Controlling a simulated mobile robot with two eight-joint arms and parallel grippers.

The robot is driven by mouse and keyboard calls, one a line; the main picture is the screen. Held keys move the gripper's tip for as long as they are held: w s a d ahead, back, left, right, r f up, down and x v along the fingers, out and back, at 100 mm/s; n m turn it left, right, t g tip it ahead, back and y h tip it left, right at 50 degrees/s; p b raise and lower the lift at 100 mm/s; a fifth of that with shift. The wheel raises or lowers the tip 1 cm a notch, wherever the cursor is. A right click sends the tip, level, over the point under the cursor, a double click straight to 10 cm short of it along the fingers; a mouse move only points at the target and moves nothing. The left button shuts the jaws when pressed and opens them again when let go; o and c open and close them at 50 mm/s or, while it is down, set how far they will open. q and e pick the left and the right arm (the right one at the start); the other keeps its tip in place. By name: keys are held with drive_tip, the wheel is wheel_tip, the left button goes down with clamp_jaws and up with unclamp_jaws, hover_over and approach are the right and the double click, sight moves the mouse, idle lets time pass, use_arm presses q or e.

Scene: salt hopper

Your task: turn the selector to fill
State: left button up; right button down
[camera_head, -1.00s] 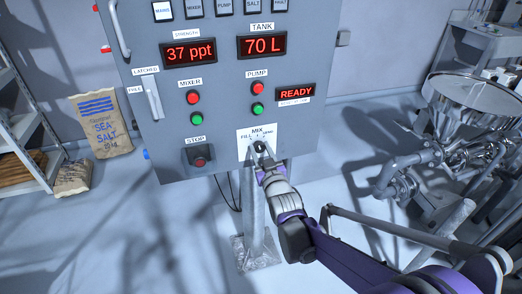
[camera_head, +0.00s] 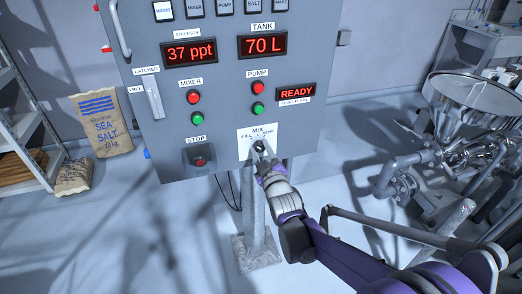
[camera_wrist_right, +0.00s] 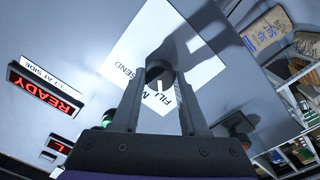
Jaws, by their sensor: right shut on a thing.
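The selector is a small dark round knob (camera_head: 258,146) on a white plate (camera_head: 247,151) marked FILL, MIX and SEND, low on the grey control panel. In the right wrist view the knob (camera_wrist_right: 157,71) sits between the fingertips, in front of the same plate (camera_wrist_right: 200,60). My right gripper (camera_head: 260,152) is shut on the knob, and its fingers (camera_wrist_right: 160,80) lie on either side of it. The fingers partly hide the plate, and I cannot tell surely which mark the knob points to. My left gripper is not in view.
The control panel (camera_head: 225,105) carries a red stop button (camera_head: 199,161), red and green mixer and pump buttons, and lit displays reading 37 ppt, 70 L and READY. A steel hopper (camera_head: 475,105) with pipes stands at the right. Salt sacks (camera_head: 102,124) and a shelf are at the left.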

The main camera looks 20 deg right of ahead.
drive_tip(key=shift+c, duration=2.2)
unclamp_jaws()
drive_tip(key=s, duration=1.1)
drive_tip(key=shift+d, duration=0.1)
